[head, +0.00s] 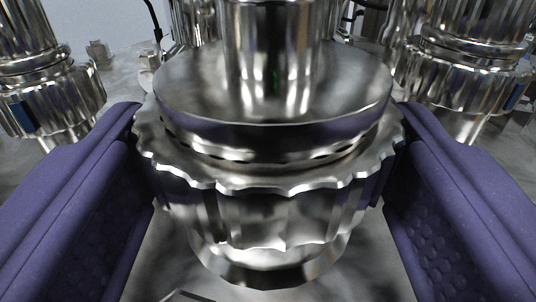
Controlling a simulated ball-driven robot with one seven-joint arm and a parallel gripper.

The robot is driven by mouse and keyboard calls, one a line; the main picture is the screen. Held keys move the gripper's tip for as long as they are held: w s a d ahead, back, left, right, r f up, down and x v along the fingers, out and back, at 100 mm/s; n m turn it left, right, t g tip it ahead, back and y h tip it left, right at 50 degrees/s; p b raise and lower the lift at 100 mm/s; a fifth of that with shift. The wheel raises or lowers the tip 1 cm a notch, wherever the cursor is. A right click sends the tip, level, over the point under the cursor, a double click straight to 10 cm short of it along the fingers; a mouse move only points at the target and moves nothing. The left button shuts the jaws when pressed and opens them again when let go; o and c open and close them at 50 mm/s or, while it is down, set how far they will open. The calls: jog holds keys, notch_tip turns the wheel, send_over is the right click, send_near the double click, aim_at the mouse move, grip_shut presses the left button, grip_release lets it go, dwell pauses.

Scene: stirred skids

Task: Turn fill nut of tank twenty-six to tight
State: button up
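A large shiny metal nut (272,215) with a scalloped upper rim fills the middle of the head view. It sits upright around a fitting with a round metal flange (190,85) and a vertical pipe (275,50). No tank number or tight mark is readable, so I cannot tell from the picture which tank it belongs to. My gripper (270,160) has one purple padded finger on each side of the nut. Both fingers lie close against its sides and appear shut on it. The contact faces are partly hidden by the rim.
Another metal fitting with a ribbed nut (50,102) stands at the left, and a similar one (468,72) at the right, both close outside my fingers. Bolts (98,54) and a thin black cable (154,20) show behind at the left. A grey metal surface lies below.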

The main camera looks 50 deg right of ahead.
jog(key=shift+w+a+f+m+g+h, duration=0.1)
jog(key=shift+w+a+m+g+h, duration=0.05)
jog(key=shift+m+g+h, duration=0.8)
jog(key=shift+w+a+f+m+g+h, duration=0.15)
jog(key=shift+m+g+h, duration=0.45)
jog(key=shift+g, duration=0.65)
jog(key=shift+w+r+m+g+h+p, duration=0.15)
jog(key=shift+m+g+h+p, duration=0.15)
jog(key=shift+m+g+p, duration=0.65)
jog(key=shift+w+f+m+g+h+p, duration=0.1)
jog(key=shift+m+g+h+p, duration=0.15)
jog(key=shift+m+g, duration=0.75)
jog(key=shift+g+p, duration=0.35)
jog(key=shift+g, duration=0.8)
jog(key=o, duration=0.8)
jog(key=shift+w+d, duration=0.1)
jog(key=shift+r, duration=0.1)
